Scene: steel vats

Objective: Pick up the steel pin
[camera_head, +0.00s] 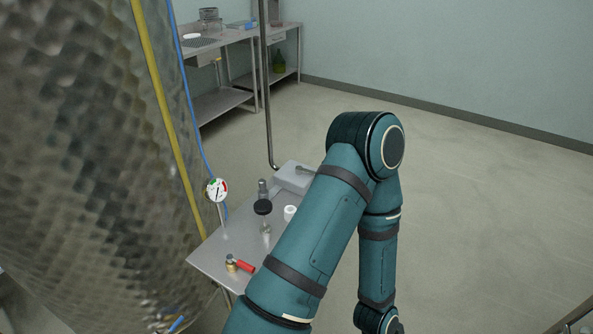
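I cannot make out a steel pin for certain in this view. A small steel table (212,257) stands beside the large vat, and several small items are on it. Among them are a grey metal cylinder (263,188) and a black-topped piece (263,207) with a clear or metallic lower part. One of my teal arms rises from the bottom middle, bends at the top and runs down again at the right. It hides the table's right part. Neither of my grippers is in view.
A dimpled steel vat (80,150) fills the left side. A gauge (217,190), a white roll (290,213) and a red-handled brass valve (240,265) are at the small table. A steel workbench (222,100) stands behind. The floor to the right is clear.

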